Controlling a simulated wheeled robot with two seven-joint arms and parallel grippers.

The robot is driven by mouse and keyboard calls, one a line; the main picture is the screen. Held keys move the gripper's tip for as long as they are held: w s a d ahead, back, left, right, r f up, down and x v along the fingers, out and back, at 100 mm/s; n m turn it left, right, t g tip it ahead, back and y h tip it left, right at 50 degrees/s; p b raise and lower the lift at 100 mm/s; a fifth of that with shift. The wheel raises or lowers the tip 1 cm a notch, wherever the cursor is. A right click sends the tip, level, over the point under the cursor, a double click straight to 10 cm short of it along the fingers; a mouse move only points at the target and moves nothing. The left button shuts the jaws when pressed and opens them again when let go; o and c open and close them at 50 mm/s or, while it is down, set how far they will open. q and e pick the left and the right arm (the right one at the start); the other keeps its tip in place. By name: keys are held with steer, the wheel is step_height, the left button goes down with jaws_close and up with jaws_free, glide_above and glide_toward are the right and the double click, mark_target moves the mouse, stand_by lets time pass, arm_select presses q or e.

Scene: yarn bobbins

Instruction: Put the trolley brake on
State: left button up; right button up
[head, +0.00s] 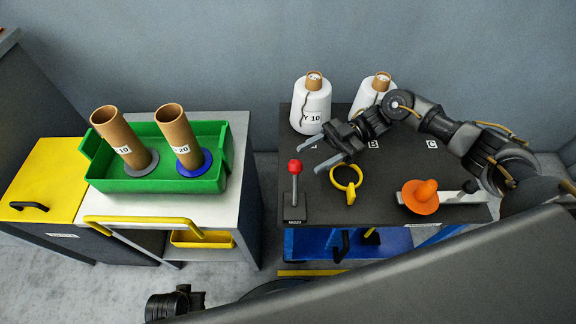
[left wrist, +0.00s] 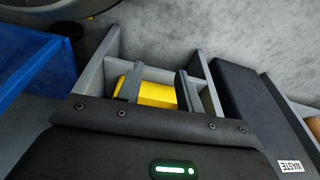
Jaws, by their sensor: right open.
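An upright lever with a red ball knob (head: 295,166) stands on a small dark base at the left front of the dark-topped unit (head: 375,212); its label is too small to read. My right gripper (head: 312,156) is open and empty just right of the knob, its fingers pointing left, apparently apart from it. The white trolley (head: 240,190) with a yellow handle (head: 140,220) stands left of the unit. My left gripper (left wrist: 158,88) is open low down, with a yellow bin (left wrist: 150,94) beyond its fingers; contact cannot be told.
A green tray (head: 150,187) on the trolley holds two cardboard tubes. White yarn cones (head: 311,105) stand at the back of the dark top. A yellow ring (head: 345,178) and an orange piece (head: 420,203) are nearby. A blue drawer (head: 310,243) is below.

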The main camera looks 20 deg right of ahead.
mark_target(294, 167)
steer(key=p+x, duration=0.1)
steer(key=x, duration=0.5)
steer(key=shift+a+r+p, duration=0.1)
steer(key=shift+a+p, duration=0.05)
steer(key=shift+p, duration=0.15)
arm_select(q)
step_height(294, 167, down, 6)
steer(key=s, duration=0.2)
steer(key=shift+s+a+r, duration=0.2)
steer(key=shift+a+r, duration=0.05)
steer(key=shift+a, duration=0.2)
arm_select(e)
steer(key=shift+x, duration=0.8)
jaws_close()
